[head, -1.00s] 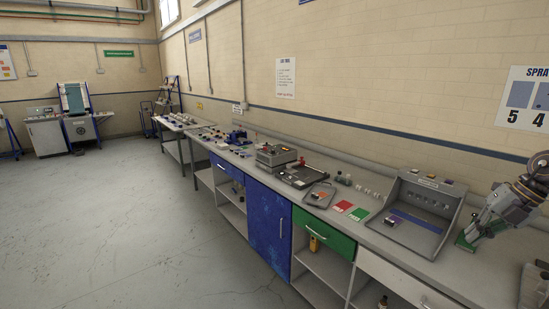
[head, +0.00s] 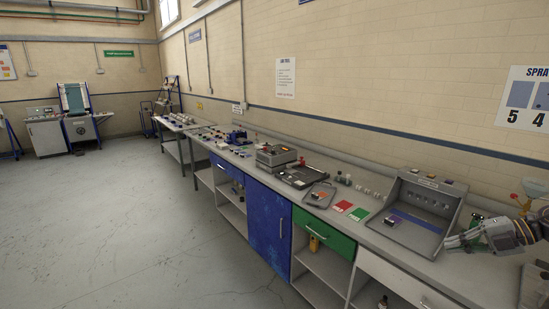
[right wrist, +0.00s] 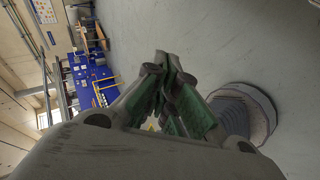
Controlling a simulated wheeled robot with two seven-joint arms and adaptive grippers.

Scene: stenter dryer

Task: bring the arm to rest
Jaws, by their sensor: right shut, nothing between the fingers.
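My right gripper (head: 462,240) is at the right edge of the head view, above the right end of the long bench (head: 405,262). My left gripper is not in view.
Red and green cards (head: 343,206) and a small tray (head: 320,195) lie on the bench left of the grey box. An orange funnel-like item (head: 533,187) stands at the right by the wall. The floor (head: 130,220) left of the bench is clear.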

